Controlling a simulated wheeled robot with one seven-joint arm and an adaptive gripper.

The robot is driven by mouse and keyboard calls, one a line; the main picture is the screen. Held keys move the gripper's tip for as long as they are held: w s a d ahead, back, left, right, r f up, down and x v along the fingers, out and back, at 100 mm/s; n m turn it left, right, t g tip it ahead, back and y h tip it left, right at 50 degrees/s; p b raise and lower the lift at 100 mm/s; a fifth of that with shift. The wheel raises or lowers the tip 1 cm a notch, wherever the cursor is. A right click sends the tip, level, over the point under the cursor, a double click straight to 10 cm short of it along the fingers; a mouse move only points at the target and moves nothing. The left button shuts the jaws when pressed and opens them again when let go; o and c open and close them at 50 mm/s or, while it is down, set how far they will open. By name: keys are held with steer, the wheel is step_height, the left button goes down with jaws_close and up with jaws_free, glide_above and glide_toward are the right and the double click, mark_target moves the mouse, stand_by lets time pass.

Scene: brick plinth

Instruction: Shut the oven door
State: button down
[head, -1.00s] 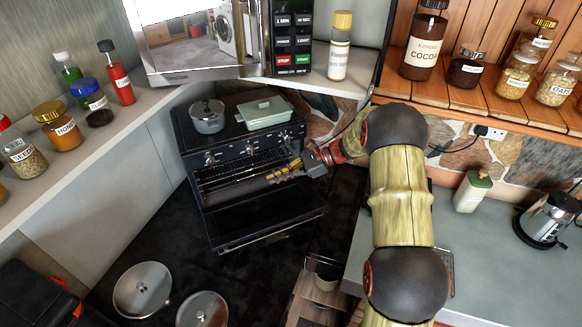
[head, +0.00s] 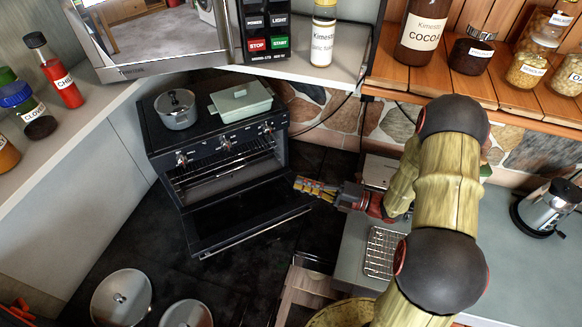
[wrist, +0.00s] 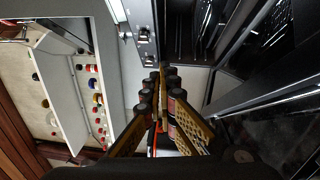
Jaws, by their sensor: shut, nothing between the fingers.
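The black oven (head: 215,150) stands in the corner with its front toward me. Its door (head: 245,215) is hinged at the bottom and hangs open, sloping outward, with the handle rail along its outer edge. The cavity with wire racks shows above it. My gripper (head: 300,184) is shut and empty, close to the right end of the door, pointing left. In the wrist view my gripper's fingers (wrist: 160,90) are together, and the dark door (wrist: 270,110) lies on the right. I cannot tell whether the fingertips touch the door.
A pot (head: 177,110) and a green lidded dish (head: 240,101) sit on the oven top. Two round lids (head: 122,297) lie at the lower left. A counter with a wire rack (head: 382,252) is on the right. The dark floor before the oven is mostly clear.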

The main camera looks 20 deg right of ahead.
steer(key=w+d+x, duration=0.1)
steer(key=w+x, duration=0.1)
steer(key=x, duration=1)
steer(key=shift+w+p, duration=0.15)
steer(key=shift+p, duration=0.15)
steer(key=shift+d, duration=0.1)
stand_by(0.9)
steer(key=r+v, duration=0.1)
steer(key=v, duration=1.1)
steer(key=shift+f, duration=0.4)
